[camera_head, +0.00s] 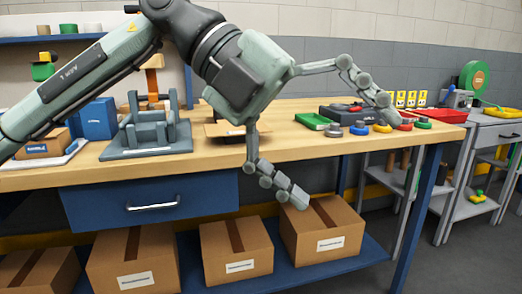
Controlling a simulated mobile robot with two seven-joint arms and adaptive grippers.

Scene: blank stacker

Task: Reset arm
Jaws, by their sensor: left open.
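My left arm comes in from the left, and its gripper (337,150) is in front of the workbench (225,155). The two fingers are spread wide apart, with nothing between them but the bench behind. One finger reaches to the right in front of the small parts on the bench top. The other hangs down past the front edge, before a cardboard box on the lower shelf. My right gripper does not show.
A blue-grey fixture (150,135) stands on the bench at left, near a blue box (96,119). A green tray (313,121) and coloured discs (360,128) lie at right. Cardboard boxes (235,250) fill the blue lower shelf. A grey side table (490,135) stands at far right.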

